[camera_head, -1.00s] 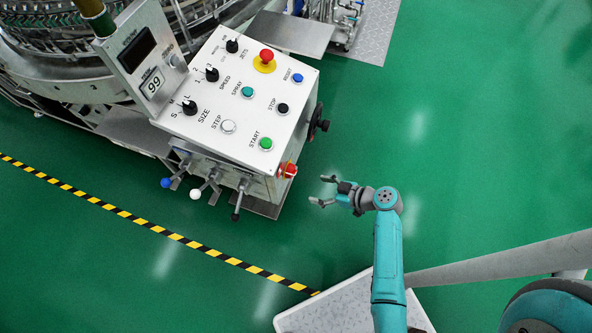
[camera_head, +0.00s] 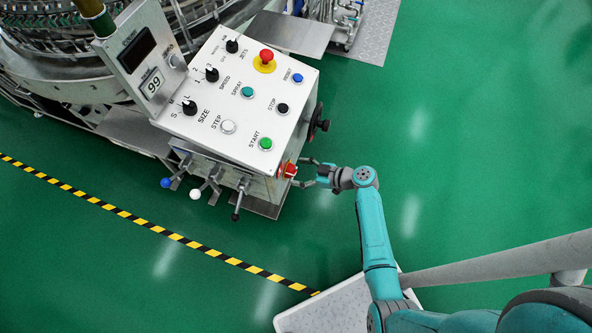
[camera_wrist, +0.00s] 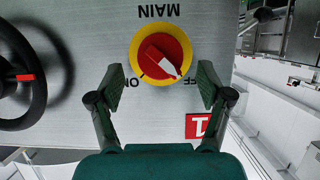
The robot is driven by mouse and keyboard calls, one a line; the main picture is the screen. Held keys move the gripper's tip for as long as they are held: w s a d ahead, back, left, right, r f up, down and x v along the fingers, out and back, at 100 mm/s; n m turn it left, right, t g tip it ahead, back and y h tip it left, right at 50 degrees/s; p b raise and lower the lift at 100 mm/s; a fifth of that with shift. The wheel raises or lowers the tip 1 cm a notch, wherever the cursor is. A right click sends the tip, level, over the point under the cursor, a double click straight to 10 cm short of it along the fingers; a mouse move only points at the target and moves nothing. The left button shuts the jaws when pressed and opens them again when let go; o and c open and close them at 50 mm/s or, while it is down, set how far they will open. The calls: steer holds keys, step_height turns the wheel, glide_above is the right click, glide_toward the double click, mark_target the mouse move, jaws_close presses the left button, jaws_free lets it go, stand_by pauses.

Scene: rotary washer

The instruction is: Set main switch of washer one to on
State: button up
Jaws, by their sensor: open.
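The main switch (camera_wrist: 160,56) is a red knob on a yellow disc on a grey panel, in the wrist view. The lettering appears upside down: MAIN above, ON at lower left and OFF at lower right. The white mark on the knob points to lower right, towards OFF. In the head view the switch (camera_head: 288,170) is on the right side of the control box. My gripper (camera_head: 304,172) is open just right of the switch. In the wrist view the fingers of my gripper (camera_wrist: 162,80) stand on either side of the knob, apart from it.
A red plate with a white mark (camera_wrist: 197,125) is below right of the switch. A black handwheel (camera_wrist: 18,75) is at the left. The control box (camera_head: 225,95) has several knobs and buttons on top. Several ball-ended levers (camera_head: 195,193) stick out in front. Green floor at the right is clear.

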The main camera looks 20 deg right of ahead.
steer(key=shift+x, duration=0.85)
steer(key=c, duration=1.2)
steer(key=shift+o, duration=0.2)
